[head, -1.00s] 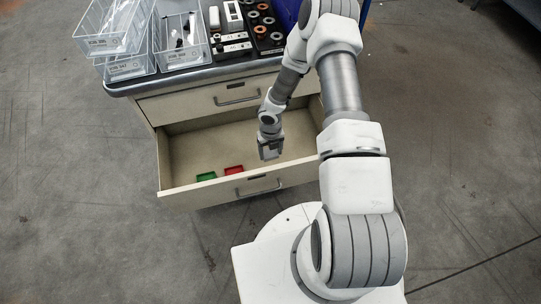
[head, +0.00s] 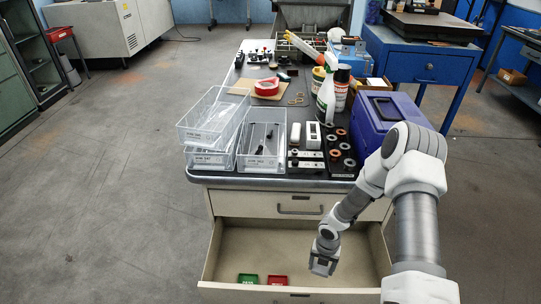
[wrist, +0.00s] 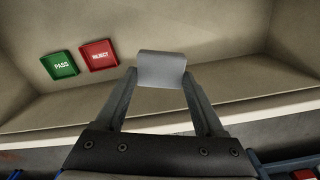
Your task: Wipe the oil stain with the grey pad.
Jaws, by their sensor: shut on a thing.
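My gripper (head: 322,266) hangs over the open drawer (head: 375,262), to the right of two small trays. In the wrist view, my gripper (wrist: 162,82) is shut on the grey pad (wrist: 162,68), a light grey block held between the fingertips. The pad appears above the drawer floor; whether it touches anything cannot be told. I cannot make out an oil stain in the drawer or on the visible bench top. The area right under the pad is hidden.
A green PASS tray (wrist: 61,65) and a red REJECT tray (wrist: 98,54) lie in the drawer. The bench above holds clear bins (head: 262,148), a blue box (head: 385,122), a spray bottle (head: 326,98) and red tape (head: 267,87). The drawer front (head: 245,294) is a raised edge.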

